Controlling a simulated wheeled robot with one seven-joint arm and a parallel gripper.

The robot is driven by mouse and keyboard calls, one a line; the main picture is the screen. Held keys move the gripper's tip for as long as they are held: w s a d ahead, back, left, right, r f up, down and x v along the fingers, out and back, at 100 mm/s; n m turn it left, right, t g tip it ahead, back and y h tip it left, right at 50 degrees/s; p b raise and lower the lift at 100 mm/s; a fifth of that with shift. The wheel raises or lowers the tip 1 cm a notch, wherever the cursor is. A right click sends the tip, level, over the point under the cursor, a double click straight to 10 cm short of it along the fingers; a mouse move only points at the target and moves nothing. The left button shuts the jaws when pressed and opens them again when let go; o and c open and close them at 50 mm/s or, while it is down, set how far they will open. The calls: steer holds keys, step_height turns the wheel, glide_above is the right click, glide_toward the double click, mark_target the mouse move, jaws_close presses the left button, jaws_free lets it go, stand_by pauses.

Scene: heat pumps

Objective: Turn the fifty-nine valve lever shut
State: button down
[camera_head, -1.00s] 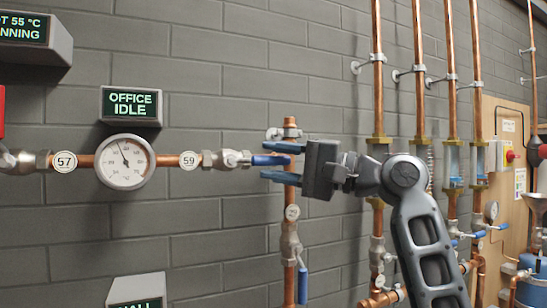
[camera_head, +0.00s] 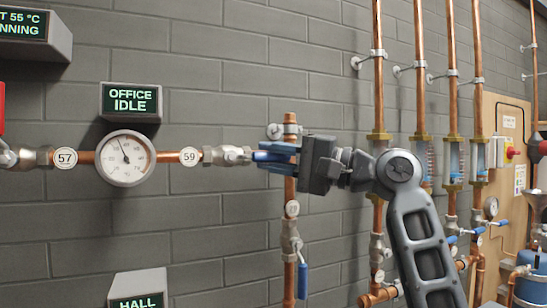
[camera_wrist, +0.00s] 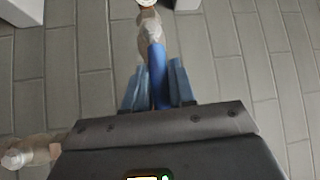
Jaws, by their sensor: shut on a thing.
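The valve tagged 59 (camera_head: 190,157) sits on the horizontal copper pipe, right of the round gauge. Its silver body (camera_head: 228,155) carries a blue lever that points right, along the pipe. My gripper (camera_head: 268,157) is shut on the lever, with blue fingers around its outer part. In the wrist view the blue lever (camera_wrist: 158,72) runs between the two fingers (camera_wrist: 158,88), and the silver valve body (camera_wrist: 150,28) is beyond it. The fingers hide part of the lever in the head view.
A gauge (camera_head: 126,158) and the tag 57 (camera_head: 65,158) are to the left. A vertical pipe with another blue-levered valve (camera_head: 291,243) stands just behind and below my gripper. More copper pipes (camera_head: 378,90) rise at the right. The wall below valve 59 is bare.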

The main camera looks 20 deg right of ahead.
steer(key=shift+f, duration=0.2)
steer(key=a+f+m+t+h+b, duration=0.2)
steer(key=m+t+h, duration=0.4)
steer(key=m, duration=0.9)
steer(key=a+f+m+t+h+b, duration=0.2)
steer(key=a+f+m+t+h, duration=0.3)
steer(key=m+h, duration=0.7)
steer(key=shift+a+m+t, duration=0.15)
steer(key=shift+m+t, duration=0.75)
steer(key=shift+m, duration=0.8)
steer(key=shift+a+m+h, duration=0.15)
steer(key=shift+m+h, duration=0.25)
steer(key=shift+h, duration=0.3)
steer(key=c, duration=1.1)
jaws_free()
steer(key=shift+r, duration=0.1)
steer(key=shift+o, duration=0.2)
steer(key=b+v, duration=0.2)
steer(key=v, duration=0.6)
steer(key=shift+b, duration=0.35)
